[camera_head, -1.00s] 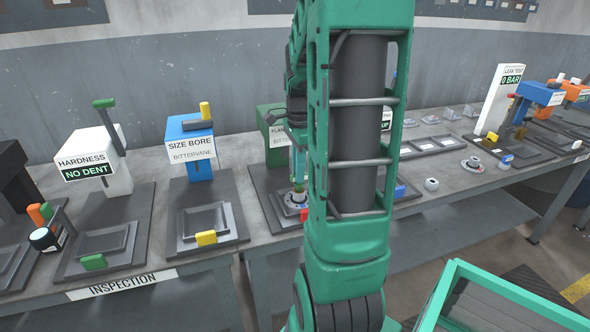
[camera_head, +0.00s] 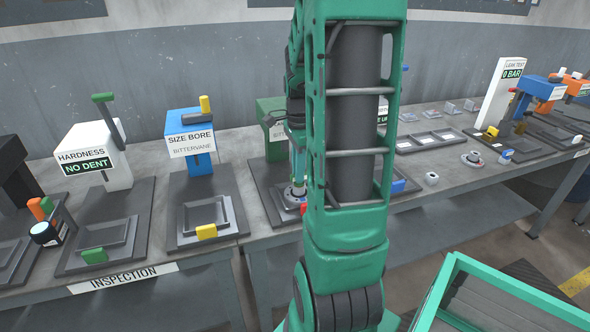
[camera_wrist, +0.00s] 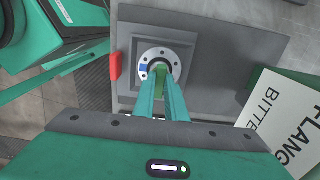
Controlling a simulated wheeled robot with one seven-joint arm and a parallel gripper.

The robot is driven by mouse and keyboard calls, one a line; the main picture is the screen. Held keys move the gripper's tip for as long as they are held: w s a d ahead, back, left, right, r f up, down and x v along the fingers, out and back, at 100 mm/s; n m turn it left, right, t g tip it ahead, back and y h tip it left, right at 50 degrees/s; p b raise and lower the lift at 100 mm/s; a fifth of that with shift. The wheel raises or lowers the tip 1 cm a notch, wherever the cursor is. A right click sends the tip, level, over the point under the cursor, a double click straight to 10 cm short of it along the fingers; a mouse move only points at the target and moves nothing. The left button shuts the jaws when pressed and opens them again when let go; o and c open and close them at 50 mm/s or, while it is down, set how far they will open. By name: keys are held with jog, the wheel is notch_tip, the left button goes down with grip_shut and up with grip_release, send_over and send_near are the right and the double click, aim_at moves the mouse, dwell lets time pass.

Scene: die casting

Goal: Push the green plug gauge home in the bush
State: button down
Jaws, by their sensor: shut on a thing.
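The green plug gauge (camera_wrist: 160,81) is between the fingertips of my gripper (camera_wrist: 162,92) in the wrist view. My gripper is shut on it. The gauge's lower end is over or in the dark bore of the round grey bush (camera_wrist: 171,58), which has a flange with several holes and a small blue mark. I cannot tell how deep the gauge sits. The bush rests in a square nest on a grey plate (camera_wrist: 228,40). In the head view my gripper (camera_head: 297,178) points down at the bush (camera_head: 292,197), partly hidden by my arm.
A red block (camera_wrist: 114,66) is beside the nest. The green flange station (camera_head: 270,122) stands behind it. The blue size bore station (camera_head: 190,140) and white hardness station (camera_head: 95,155) stand to the left. Loose metal parts (camera_head: 432,178) lie to the right. A green-framed bin (camera_head: 500,295) is in front.

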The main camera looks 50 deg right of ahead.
jog(key=shift+f, duration=0.15)
jog(key=c, duration=1.7)
grip_release()
notch_tip(320, 180, up, 11)
jog(key=shift+f, duration=0.1)
jog(key=shift+a, duration=0.1)
jog(key=s+a+f+n, duration=0.1)
jog(key=s+a+n, duration=0.3)
jog(key=a+n, duration=0.1)
jog(key=s+a+f+n, duration=0.2)
jog(key=s+a+n, duration=0.3)
jog(key=n, duration=0.2)
jog(key=s+a+f+n, duration=0.2)
jog(key=s+a+n, duration=0.2)
jog(key=a+n, duration=0.2)
jog(key=shift+s, duration=0.4)
